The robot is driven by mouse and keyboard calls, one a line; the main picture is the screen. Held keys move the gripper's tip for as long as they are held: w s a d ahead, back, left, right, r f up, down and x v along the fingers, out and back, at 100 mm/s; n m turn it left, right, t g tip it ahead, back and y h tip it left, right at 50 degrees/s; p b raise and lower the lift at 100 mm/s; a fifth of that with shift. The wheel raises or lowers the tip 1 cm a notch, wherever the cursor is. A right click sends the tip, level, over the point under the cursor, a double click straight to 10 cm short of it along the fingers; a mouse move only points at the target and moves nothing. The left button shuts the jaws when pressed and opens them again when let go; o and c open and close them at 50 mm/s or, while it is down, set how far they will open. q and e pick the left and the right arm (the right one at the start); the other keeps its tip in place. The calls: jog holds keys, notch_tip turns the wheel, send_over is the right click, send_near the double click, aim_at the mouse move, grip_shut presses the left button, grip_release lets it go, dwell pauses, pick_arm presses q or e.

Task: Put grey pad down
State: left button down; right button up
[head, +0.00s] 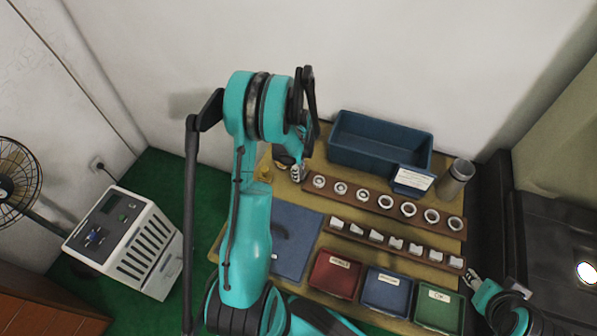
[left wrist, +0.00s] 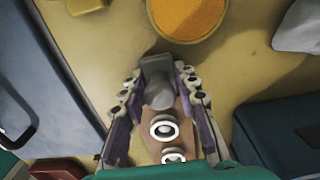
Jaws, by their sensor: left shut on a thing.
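My left gripper (head: 297,174) is over the back left of the table, near the left end of the ring rack. In the left wrist view its two fingers (left wrist: 160,100) are shut on the grey pad (left wrist: 158,80), a small grey block between the fingertips. The pad is over or close to the yellow tabletop; I cannot tell whether it touches. In the head view the arm and fingers mostly hide the pad. My right gripper (head: 476,281) is low at the right, beside the table edge; its jaws are too unclear to read.
A brown rack (head: 391,211) holds several rings; a second rack (head: 384,244) holds several pale pads. A blue bin (head: 370,145) stands behind. Red (head: 334,275), blue (head: 387,293) and green (head: 437,309) bins line the front. An orange disc (left wrist: 187,14) lies beyond the fingers.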

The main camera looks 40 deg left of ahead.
pick_arm(q)
jog(key=c, duration=1.2)
grip_release()
jog(key=shift+f, duration=0.1)
jog(key=shift+o, duration=0.2)
